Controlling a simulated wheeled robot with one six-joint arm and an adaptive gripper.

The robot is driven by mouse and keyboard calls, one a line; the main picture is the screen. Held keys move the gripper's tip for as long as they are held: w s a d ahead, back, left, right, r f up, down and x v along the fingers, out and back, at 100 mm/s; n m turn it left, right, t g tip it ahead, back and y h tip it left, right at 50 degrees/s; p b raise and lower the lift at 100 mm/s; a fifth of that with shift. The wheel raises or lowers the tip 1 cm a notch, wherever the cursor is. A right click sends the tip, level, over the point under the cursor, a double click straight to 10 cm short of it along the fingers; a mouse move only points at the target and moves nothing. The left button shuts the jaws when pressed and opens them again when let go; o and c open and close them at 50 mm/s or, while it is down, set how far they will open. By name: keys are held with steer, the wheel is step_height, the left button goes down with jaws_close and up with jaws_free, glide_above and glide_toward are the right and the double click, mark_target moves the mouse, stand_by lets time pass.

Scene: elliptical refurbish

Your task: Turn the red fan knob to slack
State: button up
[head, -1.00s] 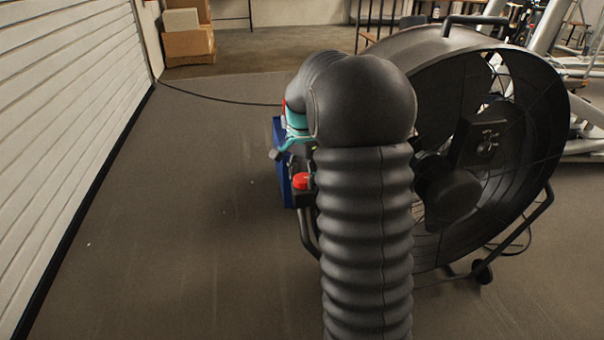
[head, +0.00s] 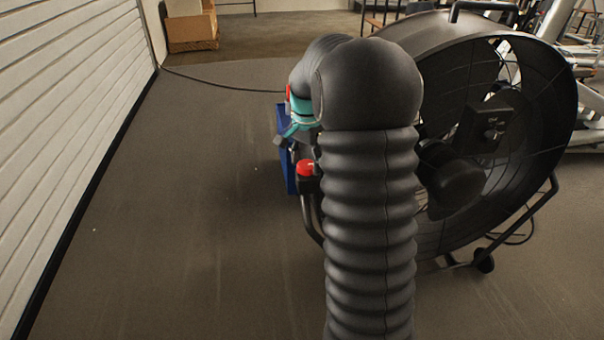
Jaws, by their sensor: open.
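The red knob (head: 306,168) sits on a dark box at the left side of the large black drum fan (head: 490,140). My gripper (head: 297,146), with teal on its body, is just above the knob in the picture. One grey fingertip shows to its left. The other side is partly covered by my thick dark ribbed arm, which fills the middle of the view. The gripper is open and appears empty. I cannot tell whether it touches the knob, nor read the knob's turn.
A blue upright thing (head: 286,160) stands behind the gripper. A white slatted shutter (head: 60,110) runs along the left. A black cable (head: 220,86) lies on the floor towards the back. Cardboard boxes (head: 192,30) stand at the back left. The floor on the left is clear.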

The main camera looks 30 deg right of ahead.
mark_target(306, 164)
steer(key=m+b, duration=0.1)
steer(key=m, duration=0.2)
steer(key=shift+f+m, duration=0.15)
steer(key=shift+m, duration=0.15)
steer(key=m+b, duration=0.2)
steer(key=m, duration=0.1)
steer(key=shift+m, duration=0.4)
steer(key=m+b, duration=0.2)
steer(key=m, duration=0.1)
steer(key=shift+m, duration=0.4)
steer(key=m+b, duration=0.2)
steer(key=m, duration=0.1)
steer(key=shift+m+b, duration=0.3)
steer(key=shift+b, duration=0.1)
step_height(306, 164, up, 14)
steer(key=r+p, duration=0.1)
steer(key=p, duration=0.2)
steer(key=s+a+n+t+p, duration=0.2)
steer(key=s+a+n+t, duration=0.1)
steer(key=s+a+n, duration=0.9)
steer(key=s+a+f+n+t, duration=0.1)
steer(key=s+a+f+n, duration=0.1)
steer(key=s+n, duration=0.4)
steer(key=s+a+f+n+t, duration=0.1)
steer(key=s+a+f+n, duration=0.1)
steer(key=s+n, duration=0.5)
steer(key=shift+s+f+p, duration=0.25)
steer(key=shift+f+p, duration=0.05)
steer(key=shift+f, duration=0.6)
